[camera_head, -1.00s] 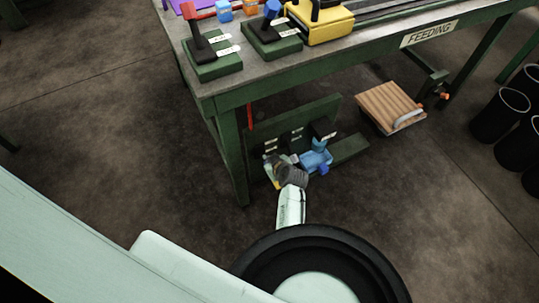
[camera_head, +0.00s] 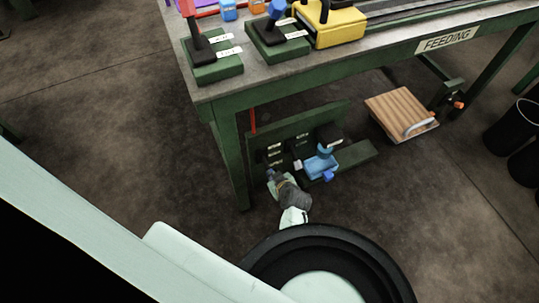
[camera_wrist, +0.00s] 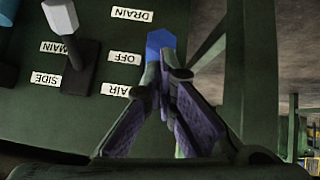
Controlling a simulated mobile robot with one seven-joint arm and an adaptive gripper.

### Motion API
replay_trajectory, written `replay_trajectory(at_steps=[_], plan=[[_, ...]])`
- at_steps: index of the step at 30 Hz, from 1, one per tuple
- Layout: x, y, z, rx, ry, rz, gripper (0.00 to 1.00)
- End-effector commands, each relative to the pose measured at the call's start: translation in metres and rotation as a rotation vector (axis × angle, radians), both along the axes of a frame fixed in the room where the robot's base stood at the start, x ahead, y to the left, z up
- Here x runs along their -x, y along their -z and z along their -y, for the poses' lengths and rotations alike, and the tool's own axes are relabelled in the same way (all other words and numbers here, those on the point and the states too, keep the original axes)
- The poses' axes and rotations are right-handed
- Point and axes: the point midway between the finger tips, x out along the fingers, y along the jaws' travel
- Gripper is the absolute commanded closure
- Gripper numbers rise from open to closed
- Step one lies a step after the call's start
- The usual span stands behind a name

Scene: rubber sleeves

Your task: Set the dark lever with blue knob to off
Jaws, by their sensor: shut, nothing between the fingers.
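In the wrist view a blue knob (camera_wrist: 160,42) shows just beyond my fingertips, on the green panel (camera_wrist: 30,115). Its shaft is hidden behind the fingers. The upside-down labels DRAIN (camera_wrist: 132,15), OFF (camera_wrist: 125,58) and AIR (camera_wrist: 116,90) stand to its left; the knob is at a height between DRAIN and OFF. My gripper (camera_wrist: 167,75) is shut and empty, its tips close to the knob; I cannot tell whether they touch. In the head view my gripper (camera_head: 272,177) is at the lower left of the panel (camera_head: 300,122) under the table; the lever is not clear there.
A dark lever with a pale knob (camera_wrist: 62,16) stands left of the labels. A blue valve (camera_head: 321,163) sits right of my gripper. The table (camera_head: 225,95) overhangs, with its leg (camera_head: 235,165) at the left. Another blue-knobbed lever (camera_head: 276,10) stands on the tabletop.

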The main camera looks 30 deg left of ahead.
Motion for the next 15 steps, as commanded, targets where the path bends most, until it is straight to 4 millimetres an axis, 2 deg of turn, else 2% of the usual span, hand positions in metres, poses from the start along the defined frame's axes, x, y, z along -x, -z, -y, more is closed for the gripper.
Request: replay_trajectory(at_steps=[10, 15], plan=[[-0.0004, -0.0013, -0.0001, 0.000, 0.000, 0.000, 1.00], [-0.0005, -0.0082, -0.0001, -0.001, 0.000, 0.001, 1.00]])
